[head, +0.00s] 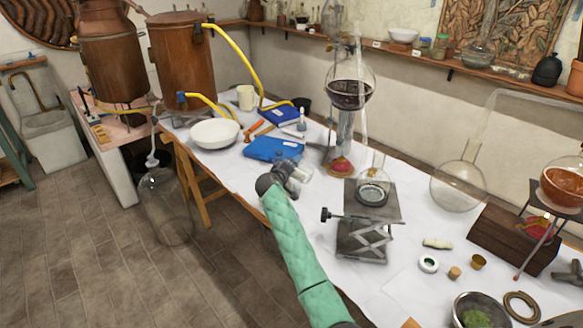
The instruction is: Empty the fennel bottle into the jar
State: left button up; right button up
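One arm in a green padded sleeve, which I take as my right, reaches up from the bottom of the head view. Its dark gripper (290,178) is over the table's front edge, left of the lab jack. A small clear glass vessel (305,171) shows right at its fingertips; whether the fingers are closed on it is too small to tell. I cannot read a fennel label on anything. A large clear glass jar-like vessel (165,209) stands on the floor at left; I cannot tell if it is the task's jar. My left gripper is out of view.
A lab jack (362,240) bears a glass flask (373,190). A blue book (273,149) and white bowl (214,133) lie behind the gripper.

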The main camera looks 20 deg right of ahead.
jog(key=shift+r+n+h, duration=0.25)
jog(key=shift+n+h, duration=0.05)
jog(key=shift+n, duration=0.2)
jog(key=shift+r+n+h+p, duration=0.15)
jog(key=shift+n+h+p, duration=0.15)
jog(key=shift+n+p, duration=0.15)
jog(key=shift+a, duration=0.1)
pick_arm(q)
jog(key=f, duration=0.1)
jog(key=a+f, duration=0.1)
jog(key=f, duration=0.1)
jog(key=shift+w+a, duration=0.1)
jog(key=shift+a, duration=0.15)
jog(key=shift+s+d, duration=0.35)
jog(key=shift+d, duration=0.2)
pick_arm(e)
jog(key=shift+r+n, duration=0.1)
jog(key=shift+n, duration=0.15)
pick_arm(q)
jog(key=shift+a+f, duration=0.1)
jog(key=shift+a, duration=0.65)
pick_arm(e)
jog(key=shift+r+t, duration=0.15)
jog(key=shift+t, duration=0.15)
